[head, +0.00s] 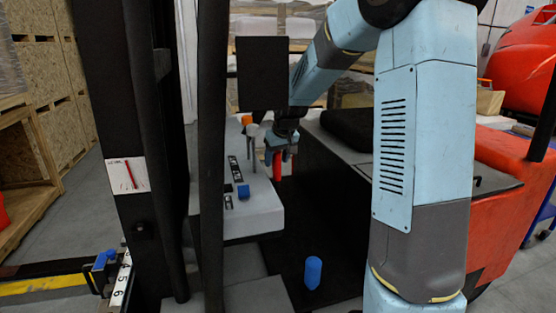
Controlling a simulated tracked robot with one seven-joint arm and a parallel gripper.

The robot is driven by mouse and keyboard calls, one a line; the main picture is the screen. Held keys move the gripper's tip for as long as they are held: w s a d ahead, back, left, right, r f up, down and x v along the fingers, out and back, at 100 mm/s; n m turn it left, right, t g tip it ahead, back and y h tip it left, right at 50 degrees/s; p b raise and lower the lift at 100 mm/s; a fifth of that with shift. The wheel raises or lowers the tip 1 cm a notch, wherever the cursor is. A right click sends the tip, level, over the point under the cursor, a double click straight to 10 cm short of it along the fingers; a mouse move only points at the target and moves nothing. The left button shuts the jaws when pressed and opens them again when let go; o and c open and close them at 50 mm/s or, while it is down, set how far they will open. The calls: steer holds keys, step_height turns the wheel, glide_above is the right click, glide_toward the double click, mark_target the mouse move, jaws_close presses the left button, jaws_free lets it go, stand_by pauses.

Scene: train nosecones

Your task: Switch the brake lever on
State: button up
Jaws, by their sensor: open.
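A pale grey control console (260,212) stands left of centre, with several controls on it. A red upright handle (277,167) is at its right edge, and a grey-topped lever (252,134) stands further back on it. No label shows which control is the brake lever. My gripper (281,152) is open, pointing down at the red handle's top. It is small and partly dark here; I cannot tell whether its fingers touch the handle or are around it.
An orange knob (247,120) and a blue knob (243,191) sit on the console, beside black switch panels (234,169). A blue cylinder (313,272) stands low in front. Dark posts (211,150) cover part of the console's left side.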

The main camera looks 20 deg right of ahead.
steer(key=shift+w+f, duration=0.15)
steer(key=shift+f, duration=0.25)
jaws_close()
stand_by(0.4)
